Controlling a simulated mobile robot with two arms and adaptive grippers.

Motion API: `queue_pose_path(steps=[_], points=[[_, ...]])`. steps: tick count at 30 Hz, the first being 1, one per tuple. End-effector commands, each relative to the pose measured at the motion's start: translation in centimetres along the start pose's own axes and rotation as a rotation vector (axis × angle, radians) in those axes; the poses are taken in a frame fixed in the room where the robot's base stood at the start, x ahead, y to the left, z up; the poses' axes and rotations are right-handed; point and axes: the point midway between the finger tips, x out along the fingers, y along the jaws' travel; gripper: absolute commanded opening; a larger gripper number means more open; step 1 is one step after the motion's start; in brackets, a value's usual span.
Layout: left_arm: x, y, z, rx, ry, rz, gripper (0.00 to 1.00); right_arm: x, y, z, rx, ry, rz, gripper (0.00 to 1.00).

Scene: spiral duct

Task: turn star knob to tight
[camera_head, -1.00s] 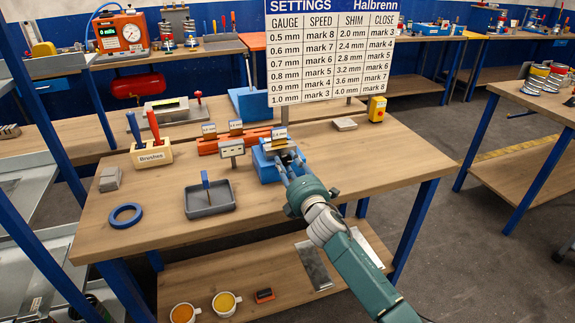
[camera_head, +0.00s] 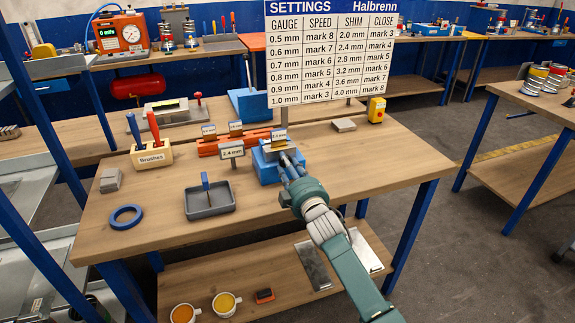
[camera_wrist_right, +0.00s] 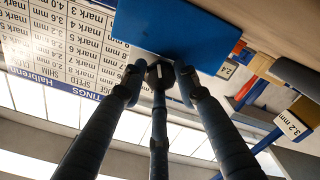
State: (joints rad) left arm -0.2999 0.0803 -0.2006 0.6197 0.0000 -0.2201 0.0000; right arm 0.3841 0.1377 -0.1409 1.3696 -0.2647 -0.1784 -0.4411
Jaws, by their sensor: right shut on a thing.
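My right gripper (camera_head: 287,165) reaches in from the lower right to the blue fixture (camera_head: 266,172) on the near bench. In the right wrist view its dark fingers (camera_wrist_right: 160,76) close around a small dark knob (camera_wrist_right: 153,74), the star knob, just below the blue part of the fixture (camera_wrist_right: 185,30). The fingers cover most of the knob, so its angle cannot be told. In the head view the knob is hidden behind the gripper. My left gripper is not in view.
The settings board (camera_head: 333,50) stands behind the fixture. An orange rack (camera_head: 222,143) with labelled shims, a grey tray (camera_head: 210,206), a brush holder (camera_head: 152,154) and a blue ring (camera_head: 125,217) share the bench.

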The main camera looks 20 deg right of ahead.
Motion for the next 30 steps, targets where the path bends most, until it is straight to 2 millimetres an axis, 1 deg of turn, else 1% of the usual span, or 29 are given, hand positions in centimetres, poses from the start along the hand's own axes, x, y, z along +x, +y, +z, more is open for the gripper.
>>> queue_pose_path(steps=[6, 12, 18, 30], points=[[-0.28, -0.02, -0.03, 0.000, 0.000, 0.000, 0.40, -0.01, 0.08, 0.28, 0.140, -0.005, 0.001, 0.05], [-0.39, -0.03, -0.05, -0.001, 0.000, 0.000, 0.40, -0.03, -0.07, 0.31, 0.221, -0.006, -0.001, 0.05], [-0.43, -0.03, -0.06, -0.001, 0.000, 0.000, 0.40, -0.05, -0.17, 0.35, 0.257, -0.007, -0.002, 0.05], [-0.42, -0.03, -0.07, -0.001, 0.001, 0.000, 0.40, -0.08, -0.32, 0.42, 0.262, -0.008, -0.004, 0.05]])
